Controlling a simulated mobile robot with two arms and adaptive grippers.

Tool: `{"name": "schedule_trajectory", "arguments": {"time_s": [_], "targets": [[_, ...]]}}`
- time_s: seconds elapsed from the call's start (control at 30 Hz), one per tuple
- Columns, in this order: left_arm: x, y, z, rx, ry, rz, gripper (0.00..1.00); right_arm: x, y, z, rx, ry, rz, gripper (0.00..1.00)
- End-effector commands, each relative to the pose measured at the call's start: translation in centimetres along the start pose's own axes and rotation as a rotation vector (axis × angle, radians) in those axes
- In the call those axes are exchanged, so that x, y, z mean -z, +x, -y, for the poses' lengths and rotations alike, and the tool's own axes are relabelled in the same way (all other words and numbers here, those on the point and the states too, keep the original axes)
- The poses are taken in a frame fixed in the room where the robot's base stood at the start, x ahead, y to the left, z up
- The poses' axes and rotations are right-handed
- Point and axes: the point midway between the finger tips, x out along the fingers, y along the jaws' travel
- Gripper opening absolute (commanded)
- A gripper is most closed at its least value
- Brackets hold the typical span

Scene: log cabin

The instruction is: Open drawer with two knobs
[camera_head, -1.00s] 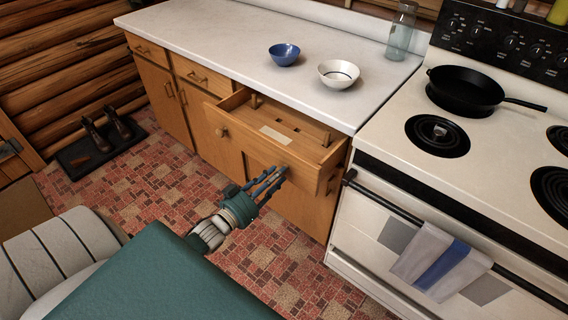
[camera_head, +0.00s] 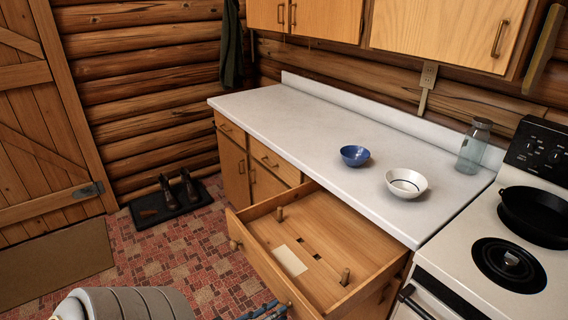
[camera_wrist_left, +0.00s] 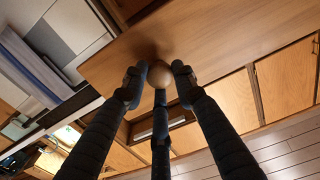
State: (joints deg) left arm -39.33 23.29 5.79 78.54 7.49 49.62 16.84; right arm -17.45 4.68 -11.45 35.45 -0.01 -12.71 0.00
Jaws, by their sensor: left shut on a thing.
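The wooden drawer (camera_head: 262,262) stands pulled well out from the cabinet below the white counter in the head view. One round knob (camera_head: 233,245) shows at the left of its front. The other knob (camera_wrist_left: 160,74) shows in the left wrist view, between my fingertips. My left gripper (camera_wrist_left: 158,80) is shut on this knob. In the head view only part of my left gripper (camera_head: 265,312) shows at the bottom edge, by the right part of the drawer front. My right gripper is in neither view.
The drawer holds a pale card (camera_head: 290,260) and wooden pegs (camera_head: 279,213). A blue bowl (camera_head: 354,155), a white bowl (camera_head: 406,184) and a glass bottle (camera_head: 474,147) stand on the counter (camera_head: 290,115). The stove (camera_head: 470,235) is close on the right. Boots on a tray (camera_head: 170,208) are at left.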

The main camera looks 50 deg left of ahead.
Motion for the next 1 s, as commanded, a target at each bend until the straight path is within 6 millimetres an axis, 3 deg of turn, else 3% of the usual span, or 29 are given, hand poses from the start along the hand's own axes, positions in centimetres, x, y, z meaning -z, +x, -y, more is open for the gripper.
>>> {"name": "schedule_trajectory", "arguments": {"time_s": [0.43, 0.47, 0.53, 0.87, 1.0], "targets": [[-0.1, -0.4, -0.1, 0.0, -0.001, 0.003, 0.0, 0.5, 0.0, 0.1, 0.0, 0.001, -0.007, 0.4], [-0.1, -0.4, -0.1, 0.0, -0.001, 0.003, 0.33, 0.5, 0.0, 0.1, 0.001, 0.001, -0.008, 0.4], [-0.1, -0.4, -0.1, 0.0, -0.001, 0.002, 0.46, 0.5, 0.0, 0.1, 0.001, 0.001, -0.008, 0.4], [-0.1, -0.6, 0.0, 0.0, 0.0, 0.002, 0.46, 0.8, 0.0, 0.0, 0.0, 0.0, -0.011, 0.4], [-0.1, -2.0, 0.0, 0.001, -0.001, 0.004, 0.46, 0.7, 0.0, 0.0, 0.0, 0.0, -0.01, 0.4]]}}
